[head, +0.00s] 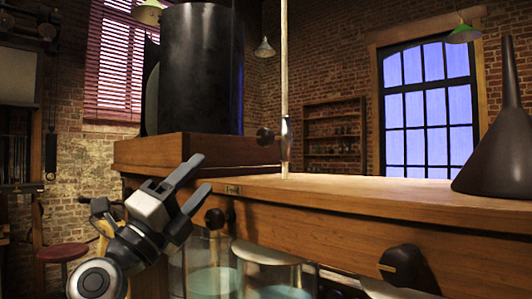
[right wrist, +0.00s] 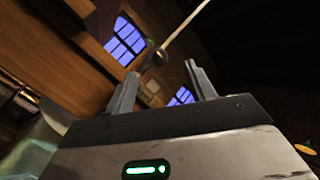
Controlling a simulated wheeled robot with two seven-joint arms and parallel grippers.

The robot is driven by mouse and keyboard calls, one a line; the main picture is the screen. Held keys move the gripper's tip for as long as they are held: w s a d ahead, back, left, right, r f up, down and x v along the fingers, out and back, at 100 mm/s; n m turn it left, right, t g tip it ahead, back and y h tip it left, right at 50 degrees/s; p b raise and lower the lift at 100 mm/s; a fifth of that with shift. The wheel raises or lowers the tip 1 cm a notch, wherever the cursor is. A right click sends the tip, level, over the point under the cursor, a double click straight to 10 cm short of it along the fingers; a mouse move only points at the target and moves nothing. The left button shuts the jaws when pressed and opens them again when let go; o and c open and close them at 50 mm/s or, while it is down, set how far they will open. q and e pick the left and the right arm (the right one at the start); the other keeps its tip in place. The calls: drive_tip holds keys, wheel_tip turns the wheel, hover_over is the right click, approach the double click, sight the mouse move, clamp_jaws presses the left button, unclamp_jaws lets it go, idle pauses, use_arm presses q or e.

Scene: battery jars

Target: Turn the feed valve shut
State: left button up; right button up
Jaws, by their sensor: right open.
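A dark round knob (head: 265,136) with a short stem sits beside a metal fitting (head: 285,138) on a thin upright pipe, above the wooden cabinet top. I take this knob to be the feed valve; no label on it is readable. My right gripper (head: 199,175) is open and empty, in front of the cabinet, left of and below the knob. In the right wrist view, the dark knob (right wrist: 160,57) shows beyond the gap between the open fingers (right wrist: 161,73), apart from them. My left gripper is not in view.
The wooden cabinet (head: 330,210) bears a black cylinder (head: 200,70) and a dark funnel (head: 508,130). Two more dark knobs (head: 214,218) are on its front, one farther right (head: 405,265). Glass jars (head: 210,265) with bluish liquid stand underneath. A small plate (head: 232,189) is near my gripper.

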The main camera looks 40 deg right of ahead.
sight(263, 137)
drive_tip(key=s+r+m+g+y, duration=0.1)
drive_tip(key=s+r+m+y, duration=0.3)
drive_tip(key=r+y, duration=0.35)
drive_tip(key=w+d+p, duration=0.1)
drive_tip(key=d, duration=0.3)
drive_tip(key=w+d+p, duration=0.1)
drive_tip(key=d, duration=0.4)
drive_tip(key=w+d+p, duration=0.1)
drive_tip(key=d, duration=0.4)
drive_tip(key=shift+r, duration=0.35)
drive_tip(key=shift+w+d+f, duration=0.1)
drive_tip(key=shift+w+d, duration=0.05)
drive_tip(key=shift+d, duration=0.4)
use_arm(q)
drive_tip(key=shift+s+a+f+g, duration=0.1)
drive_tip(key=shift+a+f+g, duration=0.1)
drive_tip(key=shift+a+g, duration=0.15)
use_arm(e)
drive_tip(key=c, duration=1)
